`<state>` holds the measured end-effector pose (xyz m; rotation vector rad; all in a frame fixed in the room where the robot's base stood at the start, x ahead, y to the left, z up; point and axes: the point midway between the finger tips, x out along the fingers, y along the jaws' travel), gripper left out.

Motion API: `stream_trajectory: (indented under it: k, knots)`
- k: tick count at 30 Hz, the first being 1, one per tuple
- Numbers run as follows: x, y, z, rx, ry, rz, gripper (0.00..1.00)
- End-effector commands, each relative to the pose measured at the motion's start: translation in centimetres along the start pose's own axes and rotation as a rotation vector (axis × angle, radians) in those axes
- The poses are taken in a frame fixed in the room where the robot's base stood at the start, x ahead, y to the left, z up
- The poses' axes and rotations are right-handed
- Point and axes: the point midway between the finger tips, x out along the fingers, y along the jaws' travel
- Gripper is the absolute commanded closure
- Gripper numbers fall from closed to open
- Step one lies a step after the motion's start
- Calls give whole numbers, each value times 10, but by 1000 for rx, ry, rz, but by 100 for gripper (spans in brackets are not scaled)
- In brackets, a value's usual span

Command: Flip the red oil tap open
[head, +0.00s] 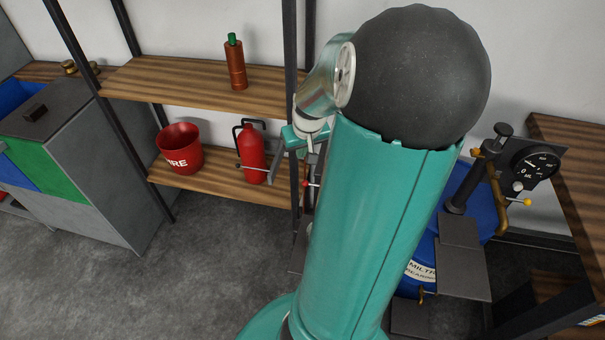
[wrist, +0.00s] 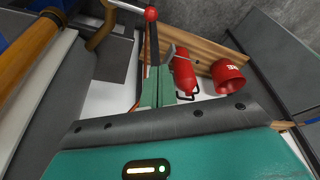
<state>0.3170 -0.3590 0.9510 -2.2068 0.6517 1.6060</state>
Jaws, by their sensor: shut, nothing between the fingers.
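A small red knob (head: 306,184) also shows in the head view, just left of my arm. My gripper (wrist: 157,72) is shut and empty. Its fingers point up the wrist picture towards the red knob, overlapping the lever in the picture. I cannot tell whether they touch it. In the head view my arm hides most of the area around the tap.
A red fire extinguisher (head: 253,155) and red bucket (head: 180,149) stand on the lower shelf. A brown bottle (head: 236,66) stands above. A blue drum (head: 478,200), a gauge (head: 535,161) and a yellow knob (head: 527,202) are at right. Grey floor (head: 200,270) is clear at left.

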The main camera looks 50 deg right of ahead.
Motion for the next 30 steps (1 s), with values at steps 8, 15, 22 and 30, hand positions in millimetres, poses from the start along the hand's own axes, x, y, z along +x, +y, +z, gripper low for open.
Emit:
stream_trajectory:
  k: [8,15,22,30]
  knots:
    - [8,0,0,-1,-2,-1,100]
    - [42,-2,0,-2,-4,-4,100]
    - [74,-1,0,-2,-2,-2,100]
    - [101,0,2,0,-2,0,100]
